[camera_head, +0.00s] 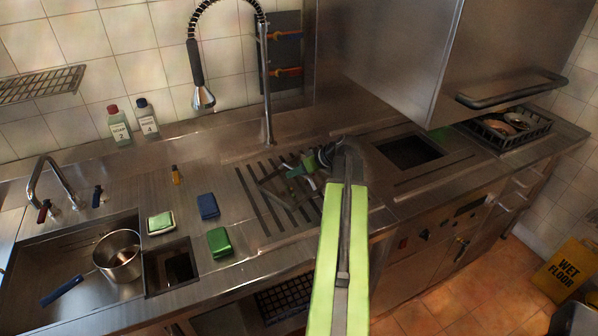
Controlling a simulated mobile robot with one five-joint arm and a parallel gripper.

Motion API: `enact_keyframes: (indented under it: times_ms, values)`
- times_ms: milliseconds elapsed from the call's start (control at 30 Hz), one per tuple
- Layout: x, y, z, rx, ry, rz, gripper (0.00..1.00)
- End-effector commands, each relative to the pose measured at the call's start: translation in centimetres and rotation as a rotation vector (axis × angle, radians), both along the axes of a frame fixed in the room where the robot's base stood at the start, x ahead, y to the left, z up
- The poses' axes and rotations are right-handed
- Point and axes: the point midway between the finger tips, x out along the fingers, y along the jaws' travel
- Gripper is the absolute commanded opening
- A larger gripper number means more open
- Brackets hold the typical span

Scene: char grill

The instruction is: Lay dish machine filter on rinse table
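My arm reaches forward from the bottom of the picture, and my gripper (308,168) is over the slatted steel section of the counter, which looks like the rinse table (250,205). A thin, dark, angular piece (272,188) shows at the gripper's left, over the slats. It may be the dish machine filter, but it is too small and dark to be sure. I cannot tell whether the gripper holds it or whether it touches the slats. The fingers are small and partly hidden by the wrist. A square dark opening (410,152) lies in the counter under the raised steel hood.
The sink (85,250) with a pot (117,255) is at left. A spray hose (202,90) hangs above. A dish rack (508,128) is at right. A wet-floor sign (568,268) stands on the floor.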

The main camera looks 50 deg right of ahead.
Motion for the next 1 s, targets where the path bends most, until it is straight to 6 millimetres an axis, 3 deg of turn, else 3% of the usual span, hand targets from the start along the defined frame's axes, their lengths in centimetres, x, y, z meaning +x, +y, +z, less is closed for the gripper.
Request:
enact_keyframes:
  times_ms: [300, 433, 600, 1000]
  values:
    - [-4.9, -0.9, 5.9, 0.0, 0.0, -0.003, 0.35]
    - [-6.9, -1.3, 7.6, 0.0, 0.001, -0.003, 0.35]
    - [-8.3, -1.6, 8.5, 0.0, 0.0, 0.0, 0.35]
    - [-8.5, -1.7, 8.4, 0.001, 0.0, 0.001, 0.35]
